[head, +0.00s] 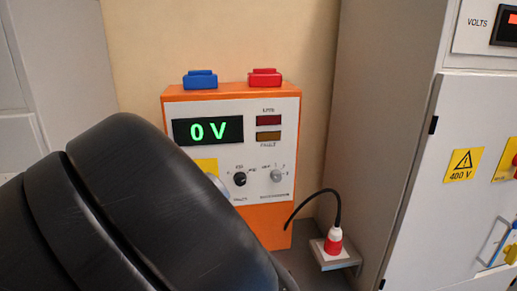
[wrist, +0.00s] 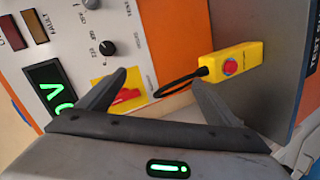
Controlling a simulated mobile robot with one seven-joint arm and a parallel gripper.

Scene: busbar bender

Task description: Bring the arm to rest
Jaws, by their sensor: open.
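My gripper (wrist: 160,80) shows in the wrist view with its two dark fingers spread apart and nothing held between them. It is in front of the orange tester's white panel (wrist: 135,18). A red handle on a yellow plate (wrist: 104,86) shows behind the left finger and partly between the fingers. I cannot tell the exact gap to it. In the head view, my black arm link fills the lower left and the gripper is hidden. The orange tester (head: 181,97) stands beyond my arm, with its green display (head: 208,131) reading 0 V.
A yellow box with a red button (wrist: 230,67) is close beyond the right finger, with a black cable. A red-and-white plug (head: 334,241) sits on a bracket right of the tester. A grey cabinet (head: 385,120) stands at right. Blue (head: 200,80) and red (head: 265,78) connectors top the tester.

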